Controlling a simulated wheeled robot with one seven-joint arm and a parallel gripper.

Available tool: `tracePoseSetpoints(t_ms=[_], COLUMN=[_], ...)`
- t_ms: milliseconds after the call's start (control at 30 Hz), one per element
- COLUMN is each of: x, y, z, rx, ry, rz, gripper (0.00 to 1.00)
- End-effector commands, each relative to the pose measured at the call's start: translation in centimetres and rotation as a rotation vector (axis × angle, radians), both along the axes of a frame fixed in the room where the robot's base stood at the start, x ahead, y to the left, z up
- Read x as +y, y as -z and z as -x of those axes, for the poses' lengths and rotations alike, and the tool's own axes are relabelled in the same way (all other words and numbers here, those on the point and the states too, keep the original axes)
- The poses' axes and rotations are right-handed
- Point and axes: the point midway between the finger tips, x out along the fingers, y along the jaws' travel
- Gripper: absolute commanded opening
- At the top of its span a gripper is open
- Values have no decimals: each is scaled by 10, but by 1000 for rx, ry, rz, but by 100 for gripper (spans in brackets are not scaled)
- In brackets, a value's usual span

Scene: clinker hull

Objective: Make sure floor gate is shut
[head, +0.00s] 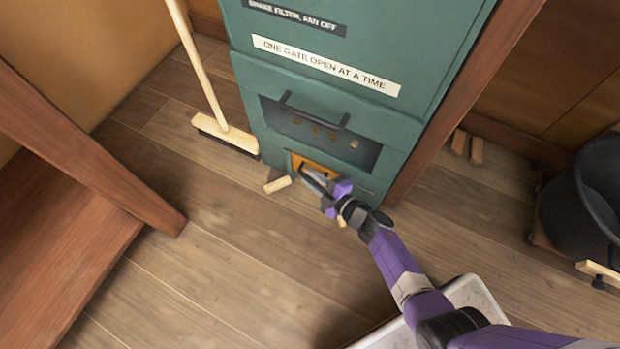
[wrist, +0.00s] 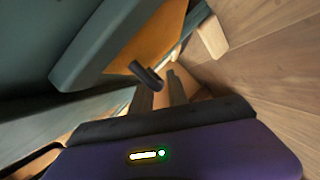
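The floor gate (head: 321,170) is an orange panel low on the front of the teal cabinet (head: 300,95). In the wrist view the orange panel (wrist: 158,42) is close, beside a thick teal edge, with a short black handle (wrist: 146,75) at its lower end. My gripper (head: 310,174) is in front of the panel and hides part of it. In the wrist view my gripper's fingers (wrist: 160,95) are apart, with the handle just beyond their tips. I cannot tell whether they touch it. How far the panel stands open is unclear.
A wooden block (head: 278,184) lies on the floor left of the gate, and also shows in the wrist view (wrist: 212,37). A broom (head: 222,130) leans left of the cabinet. A black bucket (head: 592,195) stands at right. A wooden post (head: 90,150) crosses the left. Middle floor is clear.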

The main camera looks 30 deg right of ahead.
Motion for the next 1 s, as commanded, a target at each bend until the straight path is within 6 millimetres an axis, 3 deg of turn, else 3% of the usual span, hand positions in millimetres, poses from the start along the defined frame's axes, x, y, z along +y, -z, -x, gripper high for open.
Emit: tracePoseSetpoints(t_ms=[333,467,1000], x=[2,2,2], y=[1,1,1], z=[-5,-5,-4], rx=[0,0,0], ry=[-1,-1,0], rz=[-1,-1,-1], gripper=[20,0,0])
